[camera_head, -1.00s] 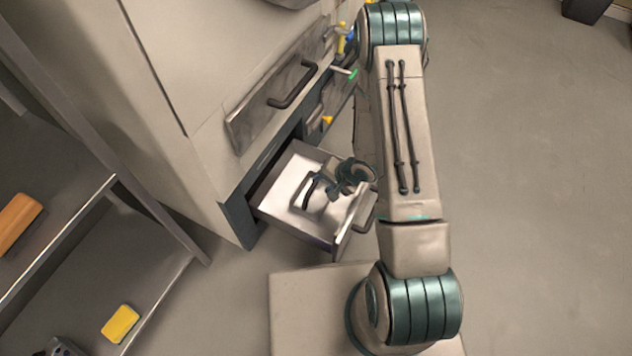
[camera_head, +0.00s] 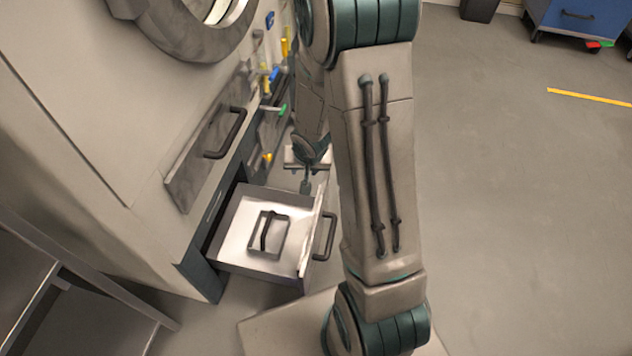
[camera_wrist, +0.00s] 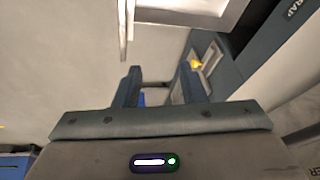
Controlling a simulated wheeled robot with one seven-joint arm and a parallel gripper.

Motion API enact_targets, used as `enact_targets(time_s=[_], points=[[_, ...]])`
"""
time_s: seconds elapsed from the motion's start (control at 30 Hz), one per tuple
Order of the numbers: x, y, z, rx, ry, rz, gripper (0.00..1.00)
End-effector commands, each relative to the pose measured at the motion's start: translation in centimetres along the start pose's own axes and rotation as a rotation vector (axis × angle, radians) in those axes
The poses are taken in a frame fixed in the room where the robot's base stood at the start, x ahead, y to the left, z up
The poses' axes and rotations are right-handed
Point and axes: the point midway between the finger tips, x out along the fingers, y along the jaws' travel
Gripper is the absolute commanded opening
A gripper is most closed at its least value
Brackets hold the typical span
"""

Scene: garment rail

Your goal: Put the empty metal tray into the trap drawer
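The trap drawer (camera_head: 232,222) is pulled open at the foot of the cabinet in the head view. A small square metal tray (camera_head: 282,236) with a dark handle lies flat on the drawer floor. Its inside looks empty. My gripper (camera_head: 306,186) is outside the drawer, beyond its far side, apart from the tray. In the wrist view, the fingers of my gripper (camera_wrist: 160,78) are spread with nothing held between them.
Above the drawer, the cabinet has a metal panel with a dark handle (camera_head: 228,135) and a round port (camera_head: 215,25). Coloured valves (camera_head: 275,75) line its front. A metal shelf rack (camera_head: 30,270) stands at lower left.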

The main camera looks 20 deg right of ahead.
Motion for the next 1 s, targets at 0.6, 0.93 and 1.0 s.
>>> enact_targets(time_s=[0.6, 0.93, 1.0], points=[[-18.4, 1.3, 5.8, -0.233, -0.168, 0.114, 0.37], [-23.5, 0.4, 10.5, -0.344, -0.271, 0.025, 0.37], [-23.7, 0.4, 10.8, -0.351, -0.277, 0.018, 0.37]])
